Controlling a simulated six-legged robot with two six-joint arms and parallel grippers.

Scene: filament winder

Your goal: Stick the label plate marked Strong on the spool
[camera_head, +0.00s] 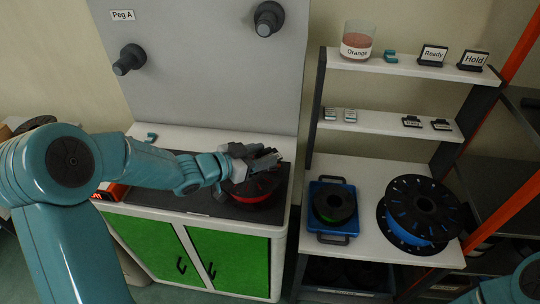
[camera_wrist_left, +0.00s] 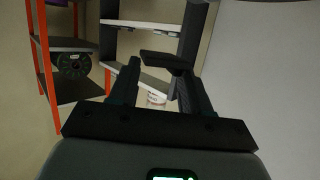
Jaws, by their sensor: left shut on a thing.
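My left gripper (camera_head: 262,160) is over the cabinet, directly above and partly in front of a spool with red filament (camera_head: 258,190). In the left wrist view the left gripper (camera_wrist_left: 160,85) is shut on a small dark plate (camera_wrist_left: 165,60) near its fingertips. Its marking cannot be read, so I cannot tell whether it says Strong. I cannot tell whether the plate touches the red spool. A small black spool with green filament (camera_head: 334,204) lies in a blue tray (camera_head: 333,238). A large black spool with blue filament (camera_head: 421,212) lies to its right. My right gripper is out of view.
The red spool lies on a dark mat (camera_head: 205,203) on the cabinet with green doors. Pegs (camera_head: 268,18) stick out of the grey panel behind. Shelves on the right hold an Orange jar (camera_head: 357,40), a Ready sign (camera_head: 432,55), a Hold sign (camera_head: 473,61) and several small plates (camera_head: 411,121).

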